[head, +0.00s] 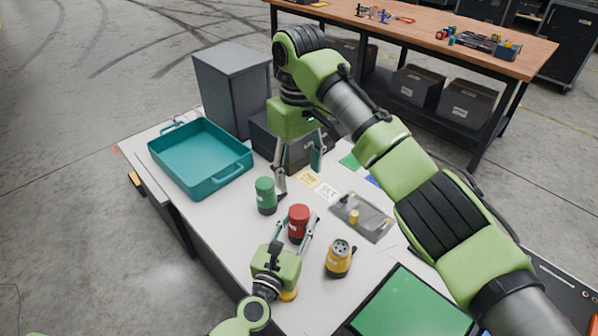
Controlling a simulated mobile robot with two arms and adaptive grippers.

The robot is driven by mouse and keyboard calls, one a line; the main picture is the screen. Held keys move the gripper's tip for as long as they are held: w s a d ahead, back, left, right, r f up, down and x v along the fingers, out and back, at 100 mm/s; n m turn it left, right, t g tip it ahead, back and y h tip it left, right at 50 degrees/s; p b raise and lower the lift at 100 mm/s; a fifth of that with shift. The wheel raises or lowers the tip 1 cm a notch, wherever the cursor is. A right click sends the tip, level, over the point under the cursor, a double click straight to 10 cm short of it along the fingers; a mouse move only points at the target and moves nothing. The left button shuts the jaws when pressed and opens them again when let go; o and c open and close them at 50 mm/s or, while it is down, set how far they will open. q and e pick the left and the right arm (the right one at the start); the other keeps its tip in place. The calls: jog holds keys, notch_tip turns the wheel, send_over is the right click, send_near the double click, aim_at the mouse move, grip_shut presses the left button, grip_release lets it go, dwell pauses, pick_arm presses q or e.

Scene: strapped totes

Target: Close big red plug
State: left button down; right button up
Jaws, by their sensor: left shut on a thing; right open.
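The big red plug (298,218) stands upright on the white table, with a red top and a darker lower part. My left gripper (295,228) reaches it from the front and is shut on it, one finger on each side. Its lower part is partly hidden by the gripper. My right gripper (298,180) hangs above the table behind the red plug, fingers pointing down, open and empty.
A green plug (265,193) stands left of the red one, and a yellow connector (339,258) right of it. A grey tray (376,222) lies further right. A teal tote (203,187) and a grey box (232,92) stand at the back left. A green panel (412,306) lies front right.

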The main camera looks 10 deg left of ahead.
pick_arm(q)
jog(key=c, duration=1.4)
grip_release()
jog(key=shift+o, duration=0.2)
jog(key=s, duration=0.4)
jog(key=s+a, duration=0.1)
jog(key=s, duration=0.7)
jog(key=shift+a, duration=0.35)
